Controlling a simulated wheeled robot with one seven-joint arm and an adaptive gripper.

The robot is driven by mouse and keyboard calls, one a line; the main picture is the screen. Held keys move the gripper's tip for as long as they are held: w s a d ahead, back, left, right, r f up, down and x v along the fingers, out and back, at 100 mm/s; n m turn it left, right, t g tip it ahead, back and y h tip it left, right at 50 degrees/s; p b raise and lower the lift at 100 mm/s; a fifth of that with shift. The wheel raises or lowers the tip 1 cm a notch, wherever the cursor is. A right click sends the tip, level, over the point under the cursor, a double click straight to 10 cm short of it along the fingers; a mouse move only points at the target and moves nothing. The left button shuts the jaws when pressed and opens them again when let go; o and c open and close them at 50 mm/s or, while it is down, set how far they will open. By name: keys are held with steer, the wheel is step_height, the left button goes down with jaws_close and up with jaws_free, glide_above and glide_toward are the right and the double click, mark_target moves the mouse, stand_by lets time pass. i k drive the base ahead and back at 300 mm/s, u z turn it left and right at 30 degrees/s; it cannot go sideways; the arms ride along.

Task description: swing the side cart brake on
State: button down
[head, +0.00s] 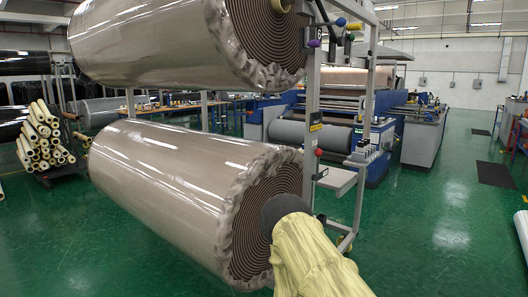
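A grey metal upright frame (313,105) stands beside the ends of two large wrapped rolls. It carries several small coloured knobs and handles, among them a red knob (319,152), a purple knob (314,43) and a yellow handle (355,26). A small shelf (337,179) sits low on it. I cannot tell which part, if any, is the side cart brake. What seems to be my arm, in a loose yellow cover with a dark grey rounded end, reaches in from the bottom and overlaps the lower roll's end. No gripper fingers show.
The lower wrapped roll (170,185) and the upper wrapped roll (165,40) fill the left and middle. A blue machine (290,100) stands behind the frame, with a grey cabinet (422,140) to its right. Yellowish tubes (40,130) are stacked far left. Green floor (440,235) is open at right.

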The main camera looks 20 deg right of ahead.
mark_target(318, 152)
steer(key=i, duration=1.3)
steer(key=z, duration=0.8)
